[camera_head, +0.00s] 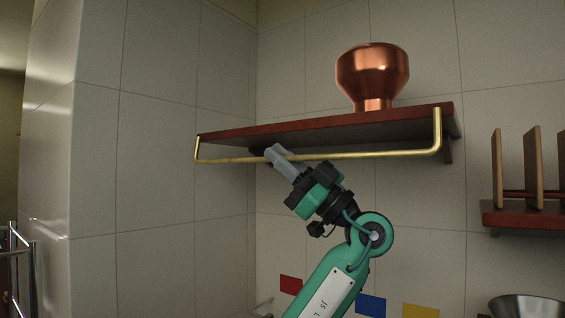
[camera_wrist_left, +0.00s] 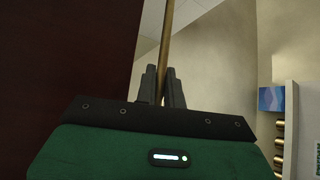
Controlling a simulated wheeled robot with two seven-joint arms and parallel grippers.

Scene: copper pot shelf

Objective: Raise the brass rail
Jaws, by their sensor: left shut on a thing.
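The brass rail (camera_head: 350,155) is a thin U-shaped bar along the front of a dark red-brown wooden shelf (camera_head: 290,126). Its long bar hangs below the shelf's front edge, and its end arms reach up to the shelf's two ends. My left gripper (camera_head: 272,151) comes from below and is shut on the rail's long bar, left of its middle. In the left wrist view the rail (camera_wrist_left: 167,40) runs up from between the two grey fingers (camera_wrist_left: 161,85). The fingers hide the gripped part. My right gripper is not in view.
A copper pot (camera_head: 373,75) stands on the shelf towards its right end. A lower shelf (camera_head: 520,217) with upright boards is at the right, above a metal bowl (camera_head: 526,306). Tiled walls close off the back and left.

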